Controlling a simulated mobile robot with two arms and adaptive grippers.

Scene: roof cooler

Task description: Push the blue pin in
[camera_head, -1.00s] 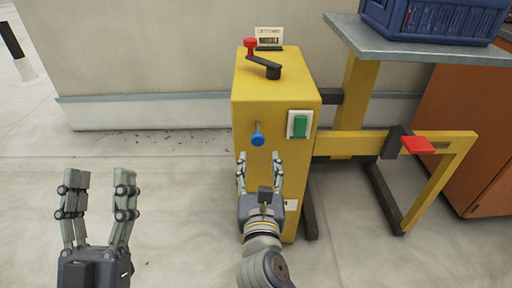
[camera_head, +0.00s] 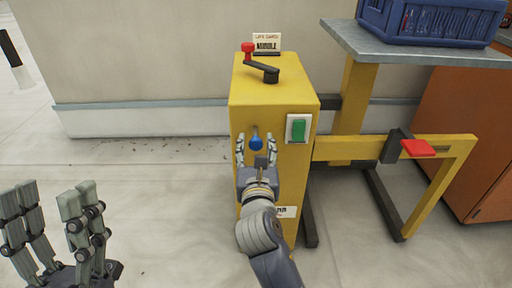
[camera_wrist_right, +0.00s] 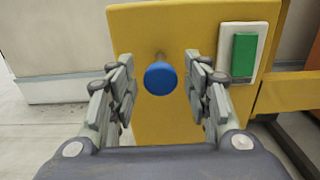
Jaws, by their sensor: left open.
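The blue pin (camera_head: 256,143) is a round blue knob on a thin metal shaft, sticking out of the front of the yellow cabinet (camera_head: 270,88). It also shows in the right wrist view (camera_wrist_right: 160,78), between and beyond the fingers. My right gripper (camera_head: 256,150) is open in front of the cabinet, its fingers to either side of the knob, with a gap on each side. The right gripper's fingers (camera_wrist_right: 158,72) are empty. My left gripper (camera_head: 52,203) is open and empty at the lower left, away from the cabinet.
A green switch (camera_head: 298,129) on a white plate sits right of the pin. A black crank with a red knob (camera_head: 248,47) and a small sign (camera_head: 267,42) are on top. A red pedal-like part (camera_head: 418,148) is on the yellow frame. A blue crate (camera_head: 430,20) stands on the table.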

